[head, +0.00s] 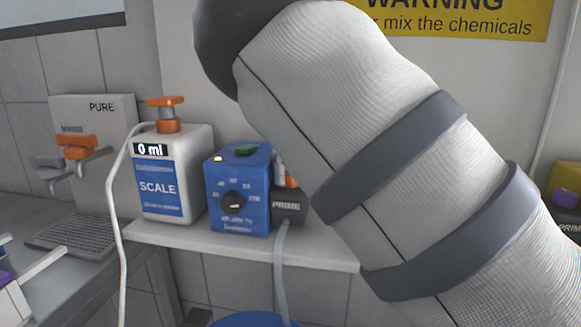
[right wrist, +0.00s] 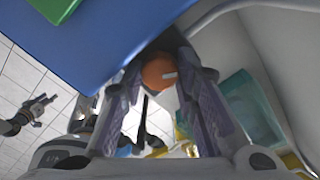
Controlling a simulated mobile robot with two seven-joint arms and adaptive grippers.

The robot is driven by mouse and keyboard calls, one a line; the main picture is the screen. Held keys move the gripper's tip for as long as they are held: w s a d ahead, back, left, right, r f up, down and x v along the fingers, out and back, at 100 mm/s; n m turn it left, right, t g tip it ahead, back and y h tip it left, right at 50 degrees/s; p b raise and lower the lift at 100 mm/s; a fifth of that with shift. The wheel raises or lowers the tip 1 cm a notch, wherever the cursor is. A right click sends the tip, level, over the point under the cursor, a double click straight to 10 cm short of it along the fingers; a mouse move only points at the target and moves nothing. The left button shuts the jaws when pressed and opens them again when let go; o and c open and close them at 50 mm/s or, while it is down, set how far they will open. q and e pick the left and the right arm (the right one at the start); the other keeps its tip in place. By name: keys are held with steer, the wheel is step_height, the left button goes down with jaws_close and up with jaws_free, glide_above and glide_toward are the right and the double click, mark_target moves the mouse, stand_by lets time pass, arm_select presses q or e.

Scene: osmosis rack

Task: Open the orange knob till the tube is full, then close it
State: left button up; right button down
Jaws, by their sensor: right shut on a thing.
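The orange knob (right wrist: 158,72) sits between the fingers of my right gripper (right wrist: 167,82), which is shut on it. In the head view only a sliver of orange (head: 291,181) shows beside the blue pump box (head: 240,190), above the black PRIME block (head: 288,206). My right arm hides the rest there. A pale translucent tube (head: 281,262) hangs from the PRIME block; I cannot tell how full it is. A dark gripper-like shape (right wrist: 38,110), perhaps my left gripper, shows at the left of the right wrist view; its jaw state is unclear.
A white SCALE container (head: 172,175) reading 0 ml, with an orange valve on top, stands left of the pump on the white shelf (head: 190,233). An orange PURE tap (head: 77,145) is on the wall. A blue rim (head: 250,319) shows below the shelf.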

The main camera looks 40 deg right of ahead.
steer(key=c, duration=1.2)
jaws_free()
steer(key=shift+c, duration=0.2)
